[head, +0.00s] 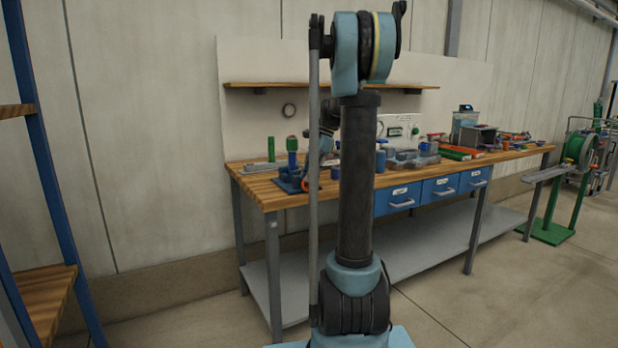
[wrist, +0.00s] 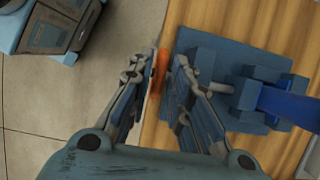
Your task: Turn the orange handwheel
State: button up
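The orange handwheel (wrist: 162,63) shows in the wrist view as a narrow, nearly edge-on band. It stands just beyond the table edge, at the end of a short stem (wrist: 205,88) from a blue-grey fixture (wrist: 199,54). The fingers hide part of the wheel. My arm hides most of the gripper there.
The wooden bench (head: 262,192) carries several parts farther right. A blue part (wrist: 289,105) lies close right of the stem in the wrist view. Blue drawers (head: 440,189) hang below the bench top. The floor left of the bench is open. A blue-framed shelf (head: 42,150) stands far left.

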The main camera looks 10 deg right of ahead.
grip_shut()
dwell(0.3)
jog(key=h, duration=0.1)
jog(key=a+t+h, duration=0.1)
jog(key=h, duration=0.1)
jog(key=shift+s+a, duration=0.15)
jog(key=shift+s, duration=0.05)
jog(key=h, duration=0.2)
jog(key=a+t+h, duration=0.1)
jog(key=shift+s+a+f+h, duration=0.1)
jog(key=shift+f+h, duration=0.1)
jog(key=shift+h, duration=0.2)
jog(key=h, duration=0.2)
jog(key=a+f+t+h, duration=0.1)
jog(key=h, duration=0.1)
jog(key=shift+s+t, duration=0.15)
jog(key=shift+t, duration=0.15)
jog(key=shift+s+a+f+t+h, duration=0.15)
jog(key=shift+f+t+h, duration=0.15)
jog(key=shift+h, duration=0.7)
jog(key=shift+a+f+t+h, duration=0.15)
jog(key=shift+f+t+h, duration=0.15)
jog(key=shift+h, duration=0.7)
